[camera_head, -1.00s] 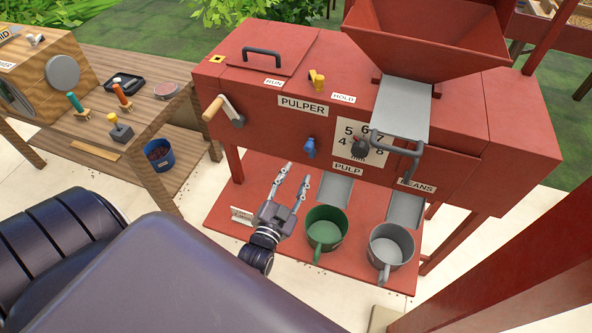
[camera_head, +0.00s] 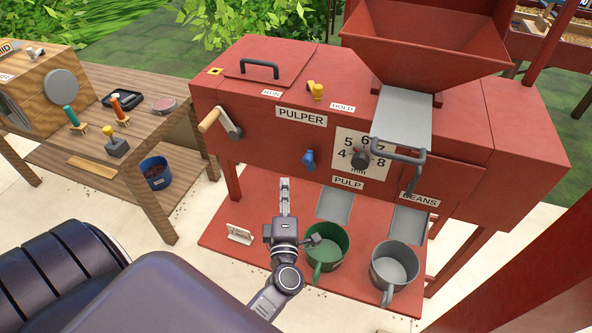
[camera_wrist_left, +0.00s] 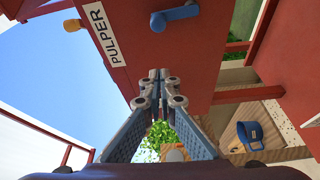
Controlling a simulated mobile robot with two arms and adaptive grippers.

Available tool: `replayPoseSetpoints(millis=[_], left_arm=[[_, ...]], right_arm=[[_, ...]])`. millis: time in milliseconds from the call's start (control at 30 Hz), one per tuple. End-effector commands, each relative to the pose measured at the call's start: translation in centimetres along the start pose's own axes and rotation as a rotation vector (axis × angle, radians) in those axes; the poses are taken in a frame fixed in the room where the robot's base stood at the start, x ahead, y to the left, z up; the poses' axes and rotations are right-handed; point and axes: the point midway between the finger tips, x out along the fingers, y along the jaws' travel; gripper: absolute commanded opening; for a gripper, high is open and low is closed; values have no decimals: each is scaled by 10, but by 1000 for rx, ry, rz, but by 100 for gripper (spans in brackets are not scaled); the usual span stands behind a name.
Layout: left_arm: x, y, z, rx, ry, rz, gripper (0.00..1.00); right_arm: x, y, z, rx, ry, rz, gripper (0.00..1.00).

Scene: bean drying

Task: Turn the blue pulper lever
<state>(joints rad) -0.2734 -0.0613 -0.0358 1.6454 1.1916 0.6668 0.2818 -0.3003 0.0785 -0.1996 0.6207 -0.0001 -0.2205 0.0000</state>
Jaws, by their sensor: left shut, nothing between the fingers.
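The blue pulper lever (camera_head: 309,158) sticks out from the front of the red pulper (camera_head: 262,120), below and right of the PULPER label. In the left wrist view the blue lever (camera_wrist_left: 174,17) shows near the top, apart from the fingers. My left gripper (camera_head: 285,184) is shut and empty, its fingers pointing up toward the machine, below and left of the lever in the head view. The shut fingertips also show in the left wrist view (camera_wrist_left: 158,76). They do not appear to touch the lever. My right gripper is not seen.
A green mug (camera_head: 325,246) stands just right of my left gripper, with a grey mug (camera_head: 394,266) beyond it on the red base. A crank handle (camera_head: 212,121) and a dial (camera_head: 361,157) flank the lever on the front panel.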

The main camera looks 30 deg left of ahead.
Motion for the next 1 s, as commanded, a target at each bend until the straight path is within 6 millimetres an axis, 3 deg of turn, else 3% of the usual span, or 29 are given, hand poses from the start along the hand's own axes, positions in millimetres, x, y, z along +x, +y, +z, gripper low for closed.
replayPoseSetpoints(millis=[167,567,700,1000], left_arm=[[18,0,0,-9,2,1,0],[102,-1,0,-5,2,2,0],[92,-2,23,-8,-2,-2,0],[86,0,38,-4,0,-1,0]], right_arm=[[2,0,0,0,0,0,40],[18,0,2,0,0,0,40],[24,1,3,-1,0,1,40],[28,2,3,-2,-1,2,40]])
